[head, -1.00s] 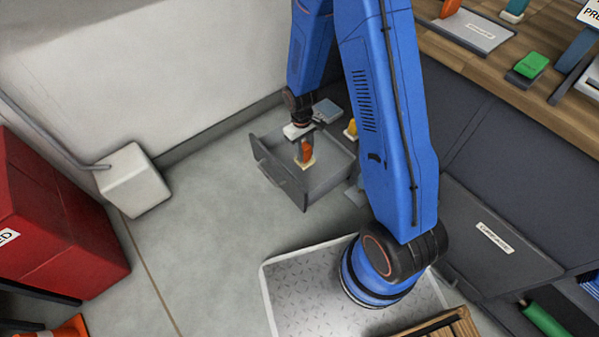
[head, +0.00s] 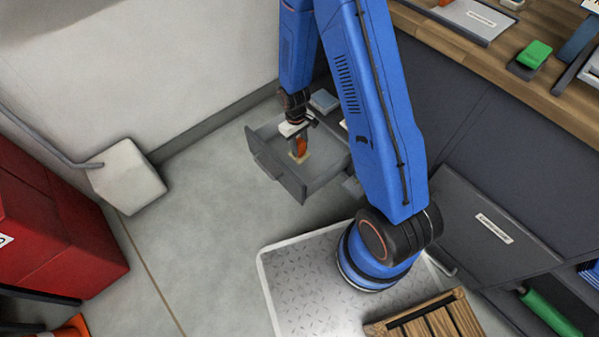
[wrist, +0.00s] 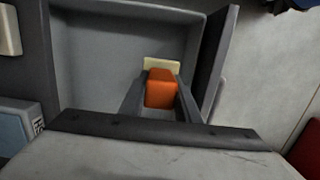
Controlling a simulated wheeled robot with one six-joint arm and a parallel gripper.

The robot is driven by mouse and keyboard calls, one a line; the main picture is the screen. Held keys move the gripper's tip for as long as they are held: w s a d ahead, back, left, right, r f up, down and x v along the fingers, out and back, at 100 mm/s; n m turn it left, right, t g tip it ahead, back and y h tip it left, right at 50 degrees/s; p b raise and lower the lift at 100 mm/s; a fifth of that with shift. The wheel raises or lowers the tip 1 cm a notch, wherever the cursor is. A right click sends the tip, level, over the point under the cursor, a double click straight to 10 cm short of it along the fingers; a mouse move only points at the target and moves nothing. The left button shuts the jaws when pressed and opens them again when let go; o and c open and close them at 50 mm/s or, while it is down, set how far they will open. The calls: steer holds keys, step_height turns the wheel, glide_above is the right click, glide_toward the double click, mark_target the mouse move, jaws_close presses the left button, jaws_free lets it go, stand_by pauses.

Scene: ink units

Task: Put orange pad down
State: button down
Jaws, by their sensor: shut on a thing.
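The orange pad (head: 301,147) has an orange grip part on a pale base. My gripper (head: 299,143) is shut on the orange part, inside the open grey drawer (head: 318,183). In the wrist view the orange pad (wrist: 161,90) sits between the two dark fingers of my gripper (wrist: 162,100). Its pale base shows just beyond, close to the drawer floor (wrist: 110,70). I cannot tell whether the base touches the floor.
A green stamp-like pad (head: 534,54) stands on the wooden bench (head: 480,55). A red cabinet (head: 55,235) stands at left. The floor (head: 205,200) before the drawer is clear.

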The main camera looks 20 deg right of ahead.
steer(key=shift+f, duration=6.05)
steer(key=shift+f, duration=0.1)
steer(key=c, duration=1.3)
jaws_free()
steer(key=shift+c, duration=0.2)
